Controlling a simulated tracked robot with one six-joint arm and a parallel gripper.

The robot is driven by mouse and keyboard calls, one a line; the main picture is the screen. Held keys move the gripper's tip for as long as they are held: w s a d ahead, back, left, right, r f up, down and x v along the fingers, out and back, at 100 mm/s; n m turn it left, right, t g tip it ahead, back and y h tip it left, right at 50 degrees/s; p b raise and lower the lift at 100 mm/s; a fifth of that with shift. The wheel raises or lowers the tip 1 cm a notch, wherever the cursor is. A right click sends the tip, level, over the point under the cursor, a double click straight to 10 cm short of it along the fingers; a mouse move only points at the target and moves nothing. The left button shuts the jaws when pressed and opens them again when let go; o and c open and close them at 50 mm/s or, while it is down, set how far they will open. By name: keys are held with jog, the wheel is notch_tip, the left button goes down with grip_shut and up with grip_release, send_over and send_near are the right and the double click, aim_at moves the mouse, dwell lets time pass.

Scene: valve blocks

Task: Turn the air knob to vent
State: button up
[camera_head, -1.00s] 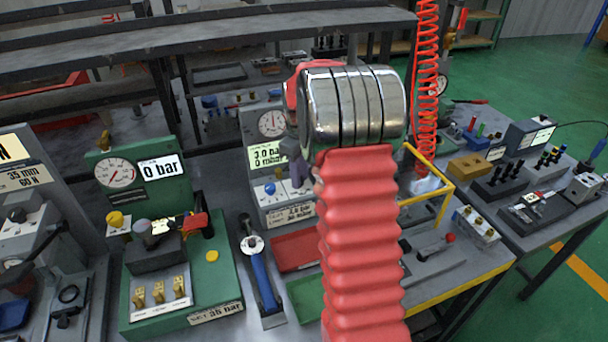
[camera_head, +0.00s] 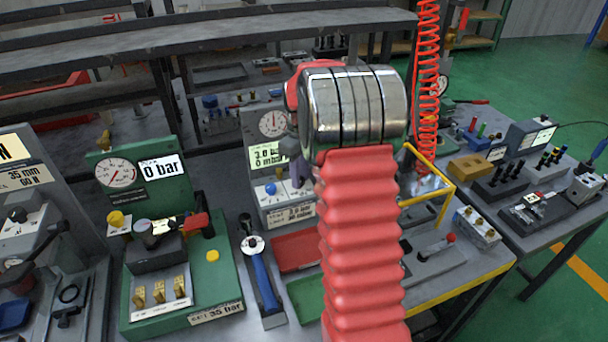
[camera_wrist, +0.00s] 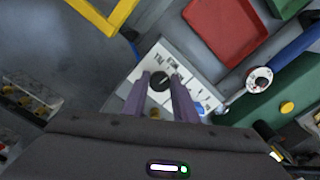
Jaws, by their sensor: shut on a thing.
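The grey leak-test block (camera_head: 252,125) stands behind the middle of the bench. It carries a round gauge (camera_head: 271,123), a lit display (camera_head: 267,155) and a blue knob (camera_head: 270,189). In the wrist view a dark round air knob (camera_wrist: 160,81) sits on the block's white lettered plate (camera_wrist: 147,101). My gripper's purple fingers (camera_wrist: 160,88) are on either side of this knob, shut on it. In the head view my gripper (camera_head: 298,172) is at the block's right side, and my arm hides the knob. The knob's pointer is too small to read.
A red tray (camera_head: 296,250) and a green tray (camera_head: 308,296) lie in front. A blue-handled wrench (camera_head: 264,278) lies to their left, beside a green test stand (camera_head: 211,278). A yellow frame (camera_head: 446,203) stands to the right.

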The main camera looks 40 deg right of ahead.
jog(key=m, duration=0.4)
jog(key=shift+a, duration=0.2)
jog(key=shift+m, duration=2)
jog(key=shift+d, duration=0.1)
jog(key=o, duration=1.1)
jog(key=shift+c, duration=0.2)
notch_tip(320, 180, up, 14)
jog(key=shift+f, duration=0.15)
